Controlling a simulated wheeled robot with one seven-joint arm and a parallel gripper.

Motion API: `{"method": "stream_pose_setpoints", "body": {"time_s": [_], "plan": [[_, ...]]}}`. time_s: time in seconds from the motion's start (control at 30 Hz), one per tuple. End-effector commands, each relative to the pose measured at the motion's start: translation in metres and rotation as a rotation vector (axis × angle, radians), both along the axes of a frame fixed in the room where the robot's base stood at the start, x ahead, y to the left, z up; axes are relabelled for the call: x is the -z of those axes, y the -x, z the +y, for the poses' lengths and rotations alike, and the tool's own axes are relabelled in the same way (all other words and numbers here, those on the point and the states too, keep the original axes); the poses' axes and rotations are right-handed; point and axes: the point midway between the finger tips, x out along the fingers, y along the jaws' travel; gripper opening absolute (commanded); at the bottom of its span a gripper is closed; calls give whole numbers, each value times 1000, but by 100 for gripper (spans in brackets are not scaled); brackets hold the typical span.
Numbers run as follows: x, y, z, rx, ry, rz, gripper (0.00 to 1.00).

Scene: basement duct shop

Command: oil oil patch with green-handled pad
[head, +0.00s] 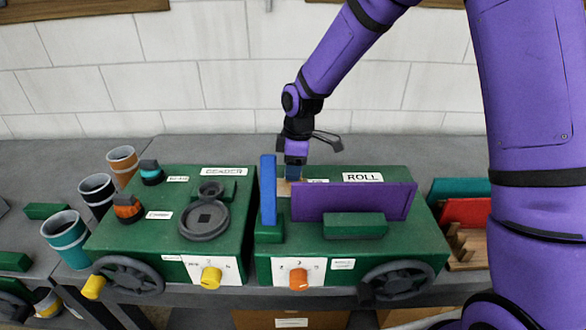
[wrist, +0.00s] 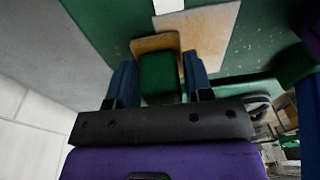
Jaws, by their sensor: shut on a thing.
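The green-handled pad (wrist: 160,75) is between the blue fingers of my gripper (wrist: 161,70), which are shut on its green handle. Its tan base (wrist: 155,43) shows past the handle in the wrist view. A pale tan patch (wrist: 208,32), likely the oil patch, lies on the green machine top right beside the pad; whether they touch or overlap I cannot tell. In the head view my gripper (head: 295,169) points down over the back of the machine labelled ROLL (head: 400,240). The purple panel there partly hides the pad and patch.
The purple panel (head: 375,202) and blue upright bar (head: 268,190) stand in front of my gripper. The BEADER machine (head: 140,238) is at left, with several cups beside it. Red and teal pieces (head: 462,212) are at right. A pale block wall (head: 200,70) rises behind the bench.

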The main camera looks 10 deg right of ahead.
Motion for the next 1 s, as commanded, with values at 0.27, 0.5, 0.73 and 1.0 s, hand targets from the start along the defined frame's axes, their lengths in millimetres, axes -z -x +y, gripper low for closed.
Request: {"method": "stream_pose_setpoints", "body": {"time_s": [0.27,0.5,0.73,1.0], "plan": [[1,16,2,-2,1,5,21],[0,34,6,-1,1,5,21],[-1,40,7,-1,1,4,21],[-1,58,11,-1,1,3,21]]}}
